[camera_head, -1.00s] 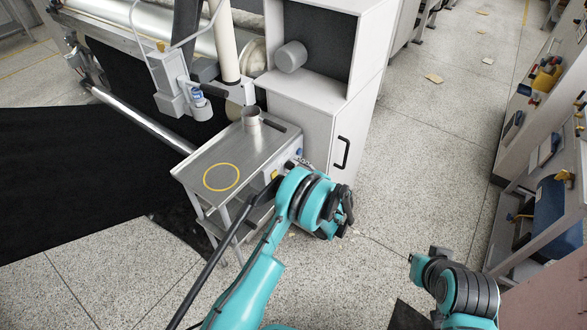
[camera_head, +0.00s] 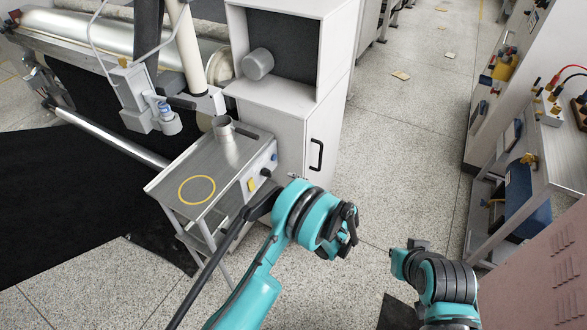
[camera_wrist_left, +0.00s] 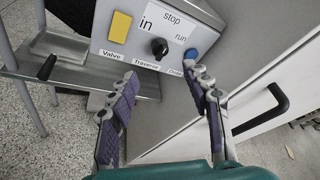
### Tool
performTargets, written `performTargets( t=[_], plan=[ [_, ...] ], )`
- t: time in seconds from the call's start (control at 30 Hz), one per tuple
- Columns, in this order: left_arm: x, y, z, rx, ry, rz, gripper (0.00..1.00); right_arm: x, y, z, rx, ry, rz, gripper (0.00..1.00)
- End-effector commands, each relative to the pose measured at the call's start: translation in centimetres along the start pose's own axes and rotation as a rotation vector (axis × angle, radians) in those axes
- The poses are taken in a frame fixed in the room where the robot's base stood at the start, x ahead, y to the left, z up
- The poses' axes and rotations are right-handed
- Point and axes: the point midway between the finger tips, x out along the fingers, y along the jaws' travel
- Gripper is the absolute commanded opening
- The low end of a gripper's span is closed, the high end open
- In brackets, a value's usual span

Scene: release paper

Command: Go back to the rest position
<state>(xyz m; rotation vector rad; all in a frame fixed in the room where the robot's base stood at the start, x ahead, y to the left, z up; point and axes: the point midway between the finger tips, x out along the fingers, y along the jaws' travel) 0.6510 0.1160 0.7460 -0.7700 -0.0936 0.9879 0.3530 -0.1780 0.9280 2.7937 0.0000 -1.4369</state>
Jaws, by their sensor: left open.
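My left gripper (camera_head: 345,232) is in the middle of the head view, held in front of the metal cart and the cabinet. In the left wrist view my left gripper (camera_wrist_left: 168,90) shows two purple-padded fingers spread apart with nothing between them. Beyond the fingertips is the control panel (camera_wrist_left: 118,48) with a yellow button, a black knob and a blue button. My right arm's end (camera_head: 410,250) shows at the lower right of the head view; its fingers cannot be made out clearly.
A large roller machine (camera_head: 110,45) fills the upper left. Shelves (camera_head: 520,170) stand right.

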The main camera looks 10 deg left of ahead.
Motion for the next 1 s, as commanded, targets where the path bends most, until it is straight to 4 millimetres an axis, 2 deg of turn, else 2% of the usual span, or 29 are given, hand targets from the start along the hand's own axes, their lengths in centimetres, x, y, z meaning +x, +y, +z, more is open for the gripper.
performTargets(
  t=[0.23, 0.37, 0.5, 0.67, 0.87, 1.0],
  plan=[
    [0.1, -0.2, 0.4, -0.009, 0.007, 0.006, 0.49, 0.0, 0.0, 0.0, 0.000, 0.000, 0.000, 0.00],
    [0.4, -1.3, 2.4, -0.069, 0.052, 0.045, 0.49, 0.0, 0.0, 0.0, 0.000, 0.000, 0.000, 0.00],
    [0.4, -2.5, 6.6, -0.202, 0.143, 0.129, 0.49, 0.0, 0.0, 0.0, 0.000, 0.000, 0.000, 0.00],
    [-0.4, -2.6, 11.8, -0.389, 0.250, 0.244, 0.49, 0.0, 0.0, 0.0, 0.000, 0.000, 0.000, 0.00],
    [-2.6, -1.0, 18.0, -0.645, 0.361, 0.395, 0.49, 0.0, 0.0, 0.0, 0.000, 0.000, 0.000, 0.00],
    [-5.0, 1.1, 21.8, -0.834, 0.426, 0.505, 0.49, 0.0, 0.0, 0.0, 0.000, 0.000, 0.000, 0.00]
  ],
)
